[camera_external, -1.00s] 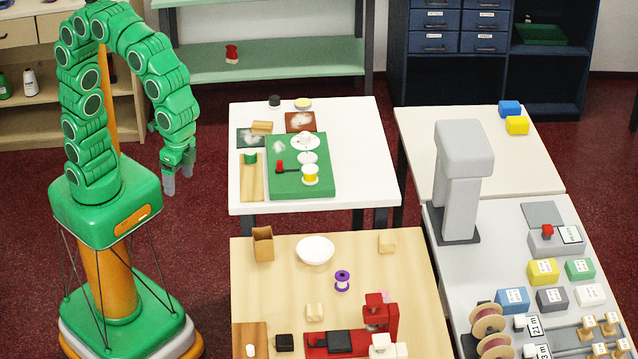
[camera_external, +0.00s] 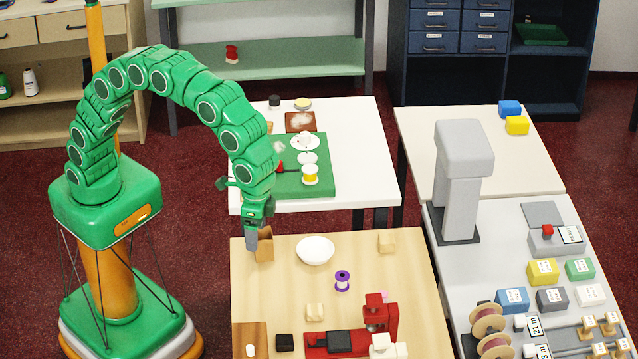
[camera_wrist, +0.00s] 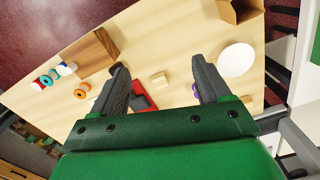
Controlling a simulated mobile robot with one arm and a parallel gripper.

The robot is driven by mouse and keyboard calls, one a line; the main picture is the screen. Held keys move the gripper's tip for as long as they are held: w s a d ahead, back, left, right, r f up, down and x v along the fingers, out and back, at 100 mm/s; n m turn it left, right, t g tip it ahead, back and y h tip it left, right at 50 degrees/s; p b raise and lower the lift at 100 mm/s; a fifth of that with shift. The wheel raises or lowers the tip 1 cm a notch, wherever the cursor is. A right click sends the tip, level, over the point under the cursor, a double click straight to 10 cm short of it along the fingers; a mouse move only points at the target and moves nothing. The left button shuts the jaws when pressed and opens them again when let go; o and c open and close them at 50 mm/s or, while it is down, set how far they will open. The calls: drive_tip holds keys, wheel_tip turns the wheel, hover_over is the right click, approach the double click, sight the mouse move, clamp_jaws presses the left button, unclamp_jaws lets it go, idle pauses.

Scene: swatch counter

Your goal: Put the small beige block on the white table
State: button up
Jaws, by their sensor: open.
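A small beige block (camera_external: 315,311) sits on the light wooden table (camera_external: 285,290), near its middle. In the wrist view this block (camera_wrist: 159,79) shows between my finger tips, on the tabletop below. A second beige block (camera_external: 387,242) stands at the back right of the same table.
The brown box (camera_external: 266,247), a white bowl (camera_external: 315,250) and a purple spool (camera_external: 342,281) stand on the wooden table. A red device (camera_external: 375,315) and a black block (camera_external: 284,343) are near the front. A green mat (camera_external: 321,180) with several items covers the white table's middle.

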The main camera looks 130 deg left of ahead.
sight(315, 309)
drive_tip(key=w+a+f+n, duration=0.1)
drive_tip(key=w+a+f, duration=0.1)
drive_tip(key=w+f, duration=0.2)
drive_tip(key=w+a+f+n, duration=0.1)
drive_tip(key=w+f, duration=0.3)
drive_tip(key=w, duration=0.1)
drive_tip(key=w+a+f, duration=0.2)
drive_tip(key=w+f, duration=0.2)
drive_tip(key=w, duration=0.1)
drive_tip(key=shift+a+f+n+t, duration=0.3)
drive_tip(key=shift+f+n, duration=0.1)
drive_tip(key=shift+w+a+f, duration=0.1)
drive_tip(key=shift+w+f, duration=0.2)
drive_tip(key=shift+f, duration=0.15)
wheel_tip(315, 309, down, 2)
drive_tip(key=shift+s+d+f, duration=0.15)
drive_tip(key=shift+d+f, duration=0.05)
drive_tip(key=shift+f, duration=1.2)
drive_tip(key=shift+s+d+f, duration=0.1)
drive_tip(key=shift+d+f, duration=0.1)
drive_tip(key=shift+f, duration=1.2)
drive_tip(key=c, duration=1.2)
drive_tip(key=shift+c, duration=0.2)
